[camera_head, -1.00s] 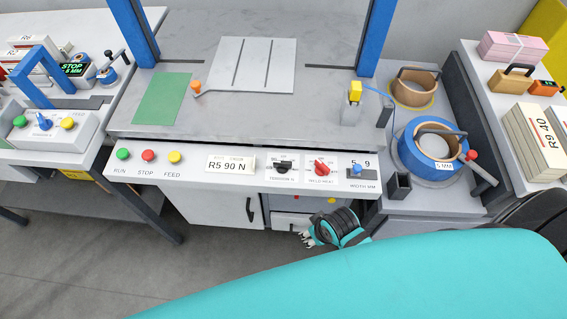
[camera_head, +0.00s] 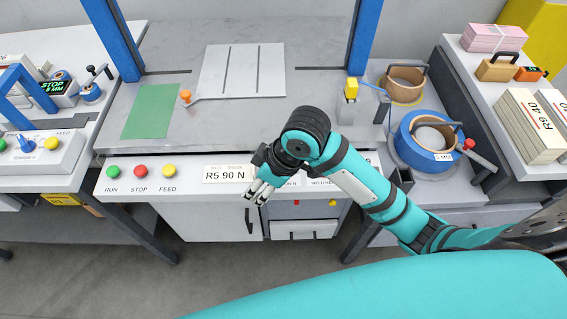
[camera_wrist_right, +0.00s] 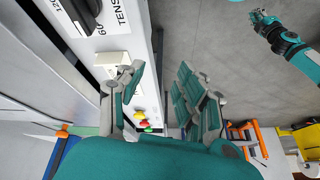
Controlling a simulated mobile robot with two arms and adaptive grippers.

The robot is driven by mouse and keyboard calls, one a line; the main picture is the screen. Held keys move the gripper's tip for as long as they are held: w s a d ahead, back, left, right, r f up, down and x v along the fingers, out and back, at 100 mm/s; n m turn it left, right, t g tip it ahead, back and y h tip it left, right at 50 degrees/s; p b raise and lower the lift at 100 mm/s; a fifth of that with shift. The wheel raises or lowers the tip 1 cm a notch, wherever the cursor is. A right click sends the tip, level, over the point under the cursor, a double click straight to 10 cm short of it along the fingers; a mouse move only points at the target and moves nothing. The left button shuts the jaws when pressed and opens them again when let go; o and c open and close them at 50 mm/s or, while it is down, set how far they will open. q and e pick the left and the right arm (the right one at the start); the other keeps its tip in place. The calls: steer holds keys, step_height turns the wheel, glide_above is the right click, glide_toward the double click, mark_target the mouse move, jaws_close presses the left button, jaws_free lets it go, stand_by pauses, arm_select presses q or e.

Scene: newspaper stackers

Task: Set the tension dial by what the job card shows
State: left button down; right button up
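The job card (camera_head: 226,174) on the front panel reads "R5 90 N" in the head view. My right gripper (camera_head: 257,193) is in front of the panel, just right of and below the card, and hides the tension dial there. In the right wrist view, the black tension dial (camera_wrist_right: 88,7) shows at the top left, next to part of its scale and label. The right gripper (camera_wrist_right: 163,95) is empty, its fingers spread apart and clear of the dial. Another teal gripper, apparently my left (camera_wrist_right: 264,22), shows small in that view; its opening is unclear.
Green, red and yellow buttons (camera_head: 141,171) are left of the card. My right forearm covers the weld heat and width controls. A blue tape roll (camera_head: 425,140) stands at the right. Open floor lies in front of the bench.

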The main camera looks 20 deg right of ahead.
steer(key=w+d+r+n+g+h, duration=0.1)
steer(key=w+d+r+n+h, duration=0.2)
steer(key=r, duration=0.4)
steer(key=w+d+r+n+g+h, duration=0.1)
steer(key=w+d+r, duration=0.25)
steer(key=r, duration=0.35)
steer(key=f, duration=1.1)
steer(key=s+f, duration=0.1)
steer(key=f, duration=0.5)
steer(key=shift+d+f+b, duration=0.1)
steer(key=shift+d+b, duration=0.25)
steer(key=shift+d, duration=0.05)
steer(key=shift+c, duration=0.3)
jaws_close()
